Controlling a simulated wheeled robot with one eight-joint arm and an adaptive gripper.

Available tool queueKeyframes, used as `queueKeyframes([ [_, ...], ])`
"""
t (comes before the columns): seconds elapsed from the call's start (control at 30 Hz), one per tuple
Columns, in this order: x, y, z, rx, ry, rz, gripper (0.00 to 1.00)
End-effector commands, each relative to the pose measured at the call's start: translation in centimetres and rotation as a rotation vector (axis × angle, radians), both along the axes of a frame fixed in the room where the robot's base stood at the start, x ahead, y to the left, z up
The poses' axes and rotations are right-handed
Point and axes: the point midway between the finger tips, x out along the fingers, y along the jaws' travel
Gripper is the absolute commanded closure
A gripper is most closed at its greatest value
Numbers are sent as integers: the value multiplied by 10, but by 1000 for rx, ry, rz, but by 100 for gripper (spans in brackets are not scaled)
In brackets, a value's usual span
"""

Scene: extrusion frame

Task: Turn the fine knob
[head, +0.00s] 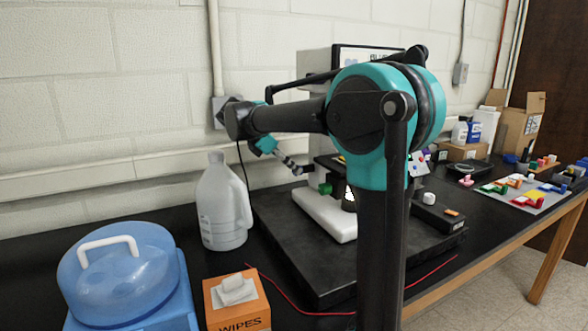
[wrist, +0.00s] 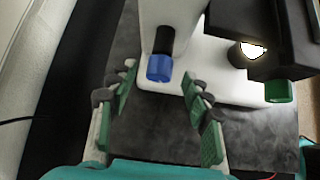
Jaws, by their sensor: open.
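A microscope with a white base (head: 322,215) stands on a dark slab, partly hidden behind my arm in the head view. In the wrist view, a blue knob (wrist: 160,68) on a black shaft sticks out from its white body. A green knob (wrist: 279,91) hangs under a black part to the right; a green knob also shows in the head view (head: 325,188). No label shows which knob is the fine one. My gripper (wrist: 160,84) is open, with the blue knob between the lines of its fingertips, apparently untouched. The green knob is outside the right finger. My gripper also shows in the head view (head: 296,168).
The dark slab (head: 290,262) lies on the black bench. A white jug (head: 222,205), a blue water container (head: 122,275) and a wipes box (head: 237,305) stand left of it. A red cable runs along the front. Colored blocks lie at right.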

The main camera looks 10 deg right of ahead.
Motion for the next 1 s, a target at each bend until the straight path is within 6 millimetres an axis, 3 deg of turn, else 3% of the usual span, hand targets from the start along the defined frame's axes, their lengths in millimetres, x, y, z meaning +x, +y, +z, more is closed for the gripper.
queueKeyframes([
  [0.2, 5, -13, -14, 0, 0, 0, 50],
  [0.53, 6, -15, -16, 0, 1, 1, 50],
  [0.93, 6, -15, -16, 0, 1, 1, 99],
  [1.0, 6, -15, -16, 1, -2, 1, 100],
])
